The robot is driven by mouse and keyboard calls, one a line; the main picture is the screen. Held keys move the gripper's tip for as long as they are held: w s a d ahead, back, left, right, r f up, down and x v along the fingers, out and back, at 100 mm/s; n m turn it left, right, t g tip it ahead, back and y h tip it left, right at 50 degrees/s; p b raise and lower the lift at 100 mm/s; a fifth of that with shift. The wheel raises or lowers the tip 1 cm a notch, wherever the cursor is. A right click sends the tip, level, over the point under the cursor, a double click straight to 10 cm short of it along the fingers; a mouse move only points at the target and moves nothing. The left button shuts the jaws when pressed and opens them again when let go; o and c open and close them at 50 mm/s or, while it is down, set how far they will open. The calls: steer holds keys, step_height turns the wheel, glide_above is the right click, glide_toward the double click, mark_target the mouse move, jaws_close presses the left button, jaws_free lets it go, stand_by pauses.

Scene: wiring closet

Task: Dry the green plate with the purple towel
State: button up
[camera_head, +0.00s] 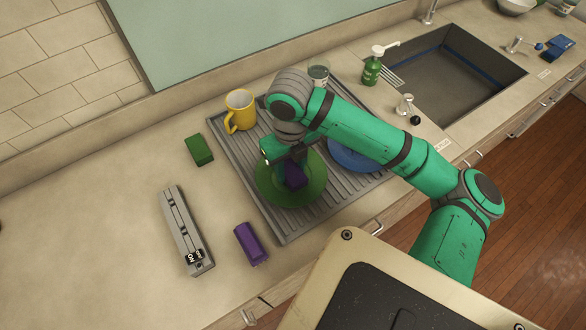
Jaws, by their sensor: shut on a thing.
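The green plate (267,190) lies on the grey ribbed drainboard (281,228), partly covered by my arm and gripper. My gripper (289,167) is over the middle of the plate, pointing down, and is shut on a small dark purple block-like thing, which looks like the purple towel (296,178). It is low over the plate; I cannot tell whether it touches. A second purple block-like thing (250,243) lies on the counter, left of the drainboard's front corner.
A blue plate (352,158) lies on the drainboard behind my arm. A yellow mug (239,110) and a glass jar (318,76) stand at the back. A green block (199,150) and a long grey device (184,229) lie left. The sink (450,75) is right.

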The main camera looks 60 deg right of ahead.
steer(key=shift+s, duration=0.2)
steer(key=shift+s+a+r, duration=0.1)
steer(key=shift+s+a, duration=0.4)
steer(key=shift+s, duration=0.4)
steer(key=shift+d, duration=0.1)
steer(key=shift+w+d, duration=0.2)
steer(key=shift+w, duration=0.3)
steer(key=shift+w+d, duration=0.2)
steer(key=shift+w, duration=0.3)
steer(key=shift+s+a, duration=0.25)
steer(key=shift+s, duration=0.25)
steer(key=shift+s+a, duration=0.25)
steer(key=shift+s, duration=0.25)
steer(key=shift+w+d, duration=0.25)
steer(key=shift+w, duration=0.3)
steer(key=shift+w+d, duration=0.25)
steer(key=shift+w, duration=0.3)
